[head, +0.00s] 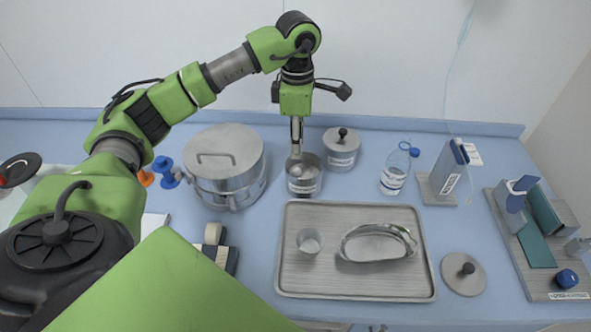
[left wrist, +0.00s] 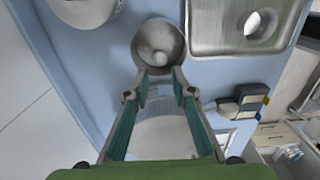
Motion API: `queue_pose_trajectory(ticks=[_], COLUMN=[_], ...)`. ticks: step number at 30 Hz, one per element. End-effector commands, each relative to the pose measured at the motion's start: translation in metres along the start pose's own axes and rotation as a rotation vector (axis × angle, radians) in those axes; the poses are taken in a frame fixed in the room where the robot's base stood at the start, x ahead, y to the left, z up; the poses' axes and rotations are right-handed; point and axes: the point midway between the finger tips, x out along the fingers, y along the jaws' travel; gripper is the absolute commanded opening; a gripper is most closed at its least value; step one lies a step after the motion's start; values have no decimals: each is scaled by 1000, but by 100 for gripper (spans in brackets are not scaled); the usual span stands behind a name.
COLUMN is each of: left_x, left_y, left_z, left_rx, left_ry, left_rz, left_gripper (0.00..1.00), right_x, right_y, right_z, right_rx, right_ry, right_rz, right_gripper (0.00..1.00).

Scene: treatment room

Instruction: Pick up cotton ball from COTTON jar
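The open metal jar (head: 304,187) with a pale label stands behind the tray; its lettering is too small to read. A pale round cotton ball (left wrist: 160,58) shows inside the jar (left wrist: 140,45) in the left wrist view. My left gripper (head: 296,155) points down at the jar mouth in the head view; its exact depth is hard to tell. In the left wrist view my left gripper (left wrist: 160,72) has its fingertips apart at the near side of the jar, with nothing seen between them. A loose lid with a dark knob (head: 463,272) lies right of the tray. My right gripper is out of view.
A large lidded pot (head: 228,180) stands close left of the jar, and a lidded jar (head: 341,150) behind right. The metal tray (head: 350,283) in front holds a cup (head: 308,241) and a kidney dish (head: 375,243). A bottle (head: 395,172) and holders (head: 550,245) stand right.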

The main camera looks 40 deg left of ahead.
Motion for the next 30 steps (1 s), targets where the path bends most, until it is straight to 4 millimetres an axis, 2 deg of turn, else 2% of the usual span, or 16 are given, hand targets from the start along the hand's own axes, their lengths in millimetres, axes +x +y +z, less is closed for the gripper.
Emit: queue_pose_trajectory(ticks=[3,11,19,28,30], left_x=[17,39,77,84,84], left_y=[0,0,0,0,0], left_z=[0,0,0,0,0], left_rx=[-1,0,0,1,1], left_ry=[2,1,1,-1,-1], left_rz=[-2,-2,-2,1,1], left_gripper=[23,23,23,23,14], right_x=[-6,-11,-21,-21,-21], right_y=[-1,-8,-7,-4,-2], right_z=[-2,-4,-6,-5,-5], right_rx=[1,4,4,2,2], right_ry=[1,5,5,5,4], right_rz=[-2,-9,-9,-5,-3], right_gripper=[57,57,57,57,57])
